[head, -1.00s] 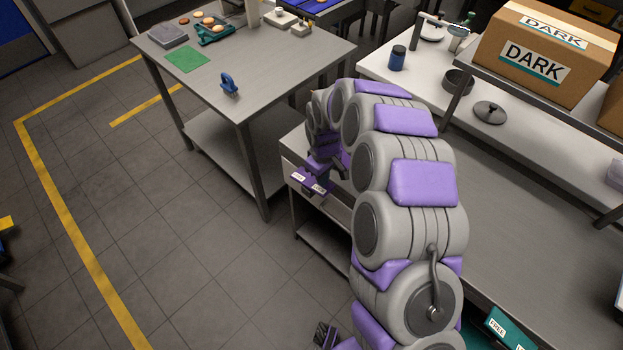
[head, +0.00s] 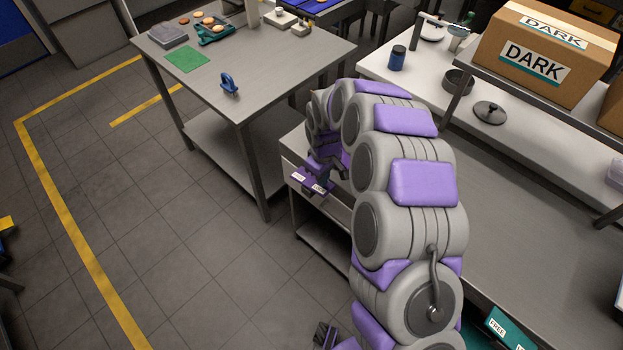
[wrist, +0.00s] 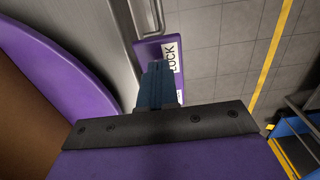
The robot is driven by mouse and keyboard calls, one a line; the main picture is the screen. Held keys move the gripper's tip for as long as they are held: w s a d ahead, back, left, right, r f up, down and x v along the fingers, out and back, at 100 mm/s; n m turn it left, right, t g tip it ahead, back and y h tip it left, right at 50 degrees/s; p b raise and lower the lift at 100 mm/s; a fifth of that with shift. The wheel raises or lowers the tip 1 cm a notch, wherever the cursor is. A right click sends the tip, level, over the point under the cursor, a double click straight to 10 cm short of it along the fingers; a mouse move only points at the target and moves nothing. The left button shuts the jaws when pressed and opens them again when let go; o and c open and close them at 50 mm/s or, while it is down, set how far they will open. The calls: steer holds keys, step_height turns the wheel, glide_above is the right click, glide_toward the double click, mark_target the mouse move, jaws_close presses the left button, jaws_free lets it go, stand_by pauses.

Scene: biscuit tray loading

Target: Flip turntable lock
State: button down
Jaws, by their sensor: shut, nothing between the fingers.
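The purple lock plate (head: 305,180) with white labels sits at the left front edge of the right-hand bench. In the wrist view the plate (wrist: 148,50) shows the word LOCK, partly covered by my fingers. My gripper (head: 323,184) is at the plate's right label in the head view. My blue fingers (wrist: 157,68) are shut with nothing between them and overlap the plate; whether they touch it I cannot tell. The lock's lever cannot be made out behind my fingers.
A curved purple rim (wrist: 85,50) fills the wrist view's left side. A teal plate marked FREE (head: 506,328) is on the bench front at lower right. A second table (head: 270,60) stands at left. The tiled floor between is clear.

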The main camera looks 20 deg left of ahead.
steer(key=shift+f, duration=1.35)
stand_by(1.0)
steer(key=shift+r, duration=0.1)
steer(key=shift+r+p, duration=1.3)
steer(key=shift+r, duration=2.1)
